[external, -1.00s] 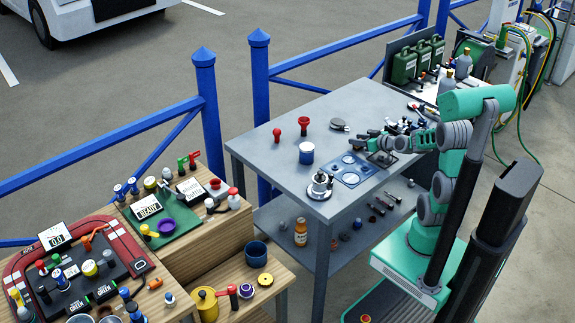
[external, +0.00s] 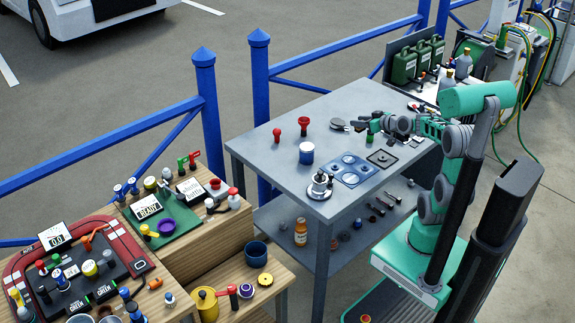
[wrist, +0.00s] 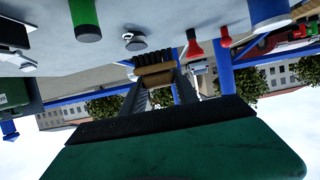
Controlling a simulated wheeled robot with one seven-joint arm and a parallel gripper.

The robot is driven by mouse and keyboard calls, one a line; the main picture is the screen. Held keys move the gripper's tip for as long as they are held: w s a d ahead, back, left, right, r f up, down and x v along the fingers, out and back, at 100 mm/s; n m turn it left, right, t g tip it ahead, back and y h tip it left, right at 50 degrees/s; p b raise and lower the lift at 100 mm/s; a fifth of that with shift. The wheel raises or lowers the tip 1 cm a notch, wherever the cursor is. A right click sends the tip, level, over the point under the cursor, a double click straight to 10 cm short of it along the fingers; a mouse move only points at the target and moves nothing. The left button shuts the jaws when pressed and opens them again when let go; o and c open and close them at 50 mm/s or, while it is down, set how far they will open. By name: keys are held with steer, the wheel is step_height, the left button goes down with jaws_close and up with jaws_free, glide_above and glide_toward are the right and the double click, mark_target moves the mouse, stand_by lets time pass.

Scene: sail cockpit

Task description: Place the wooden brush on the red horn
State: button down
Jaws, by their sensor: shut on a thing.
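The wooden brush (wrist: 153,72) is in my gripper (wrist: 158,80), which is shut on it; the wrist view is upside down. The brush and the horn are apart.
A smaller red piece (external: 277,134) stands left of the horn. A blue-and-white cup (external: 306,153) stands in front of it, and a grey round object (external: 339,125) lies between the horn and my gripper.

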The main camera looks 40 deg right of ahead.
steer(key=w+a+r+n+g+y+p, duration=0.1)
steer(key=w+a+r+n+y+p, duration=0.35)
steer(key=w+a+r, duration=0.6)
steer(key=p, duration=0.4)
glide_above(303, 119)
steer(key=shift+y, duration=0.25)
steer(key=f, duration=0.7)
steer(key=shift+s+a+f, duration=0.1)
steer(key=shift+s+f, duration=0.05)
steer(key=shift+s, duration=0.25)
steer(key=shift+w+f, duration=0.2)
steer(key=shift+f, duration=0.15)
steer(key=shift+w+f, duration=0.1)
steer(key=shift+f, duration=1.65)
steer(key=c, duration=0.9)
jaws_free()
